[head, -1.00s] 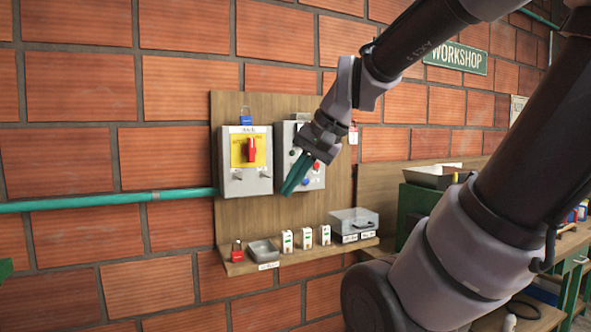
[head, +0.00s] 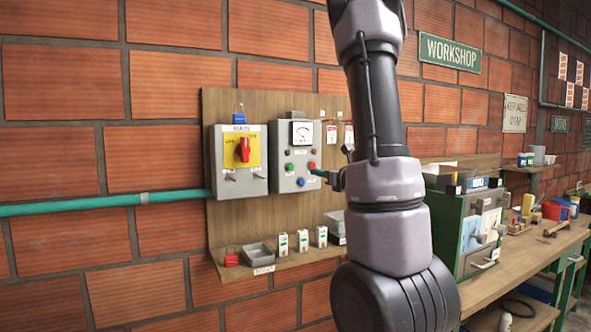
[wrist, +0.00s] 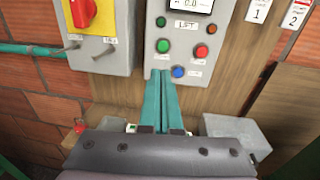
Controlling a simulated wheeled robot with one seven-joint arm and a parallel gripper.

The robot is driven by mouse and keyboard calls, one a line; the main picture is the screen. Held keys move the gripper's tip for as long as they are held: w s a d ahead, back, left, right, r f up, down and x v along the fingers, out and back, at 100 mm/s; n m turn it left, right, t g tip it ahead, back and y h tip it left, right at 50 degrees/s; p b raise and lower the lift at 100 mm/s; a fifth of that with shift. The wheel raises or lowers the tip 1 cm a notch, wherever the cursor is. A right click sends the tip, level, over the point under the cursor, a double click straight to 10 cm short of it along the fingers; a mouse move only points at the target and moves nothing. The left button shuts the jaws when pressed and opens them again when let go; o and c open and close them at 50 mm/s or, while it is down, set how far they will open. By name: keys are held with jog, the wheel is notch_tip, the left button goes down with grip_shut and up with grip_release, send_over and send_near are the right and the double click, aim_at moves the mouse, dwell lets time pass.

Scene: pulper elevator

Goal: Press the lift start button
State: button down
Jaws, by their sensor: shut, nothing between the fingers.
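The grey lift control box (head: 277,158) hangs on the wooden board, with a gauge at its top. It also fills the upper middle of the wrist view (wrist: 150,58), labelled "LIFT". It carries a green button (wrist: 163,45), a red button (wrist: 201,51) and a blue button (wrist: 178,71). The button labels are too small to read. My gripper (wrist: 160,74) has its teal fingers shut and empty, pointing at the box's lower part, below the green button and left of the blue one. In the head view its fingertips (head: 319,173) show beside the box's right edge. I cannot tell whether they touch it.
A grey main switch box (head: 222,185) with a red rotary handle on yellow stands left of the lift box. A shelf below holds a red padlock (head: 231,259), a grey tray (head: 258,252) and several small white blocks. A cluttered workbench (head: 490,275) stands at right.

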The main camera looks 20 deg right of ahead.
jog(key=shift+d, duration=0.3)
jog(key=shift+a, duration=0.1)
send_near(292, 167)
jog(key=w, duration=0.4)
jog(key=w+a, duration=0.1)
jog(key=w, duration=0.1)
jog(key=shift+f, duration=0.1)
jog(key=shift+w, duration=0.35)
jog(key=shift+w, duration=0.1)
